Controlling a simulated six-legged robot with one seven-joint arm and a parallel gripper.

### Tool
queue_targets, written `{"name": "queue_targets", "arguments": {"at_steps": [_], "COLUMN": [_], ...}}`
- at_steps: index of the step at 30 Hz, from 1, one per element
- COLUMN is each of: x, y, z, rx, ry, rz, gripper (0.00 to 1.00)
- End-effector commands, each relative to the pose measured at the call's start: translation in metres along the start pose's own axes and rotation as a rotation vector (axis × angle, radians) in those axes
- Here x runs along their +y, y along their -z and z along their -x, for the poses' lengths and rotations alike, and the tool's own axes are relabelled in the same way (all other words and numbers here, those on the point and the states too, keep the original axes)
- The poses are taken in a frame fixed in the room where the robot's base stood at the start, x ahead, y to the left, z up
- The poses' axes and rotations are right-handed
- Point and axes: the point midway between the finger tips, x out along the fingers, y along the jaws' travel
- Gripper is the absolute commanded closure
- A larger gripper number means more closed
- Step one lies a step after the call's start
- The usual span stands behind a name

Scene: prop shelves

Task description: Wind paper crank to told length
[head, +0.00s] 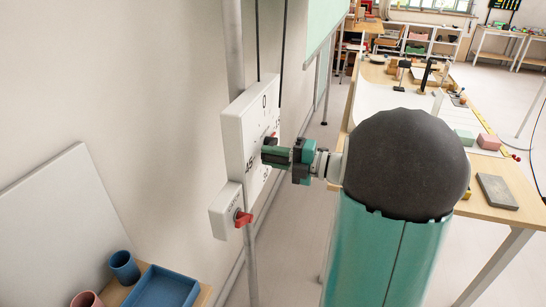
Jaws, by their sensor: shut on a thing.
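A white dial box (236,134) with printed marks, among them a 0 at its top, is fixed to a grey upright pole at centre left. My gripper (268,153) reaches from the right to the dial's face and is shut on the crank there. Only a small red bit of the crank (274,135) shows; the fingers hide most of it, so its exact angle cannot be told. A pale green hanging sheet (324,22) shows at the top.
A smaller white box (222,212) with a red knob (242,218) sits below the dial. Blue tray (165,288) and blue cup (123,266) stand lower left. A table (500,213) with blocks and small props stands right, behind my arm. Floor between pole and table is clear.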

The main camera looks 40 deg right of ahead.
Motion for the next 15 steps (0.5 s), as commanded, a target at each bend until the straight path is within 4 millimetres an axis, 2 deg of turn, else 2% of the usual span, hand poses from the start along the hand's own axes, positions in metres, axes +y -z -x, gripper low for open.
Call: {"name": "queue_targets", "arguments": {"at_steps": [1,3,4,15], "x": [0.0027,0.0024,0.0022,0.0006], "y": [-0.0012,-0.0011,-0.001,-0.0006], "z": [0.0005,0.0005,0.0004,0.0061], "rx": [-0.003,-0.003,-0.002,-0.002], "ry": [-0.004,-0.004,-0.004,-0.002], "rz": [0.007,0.006,0.006,0.002], "gripper": [0.71,0.57,0.55,0.55]}}
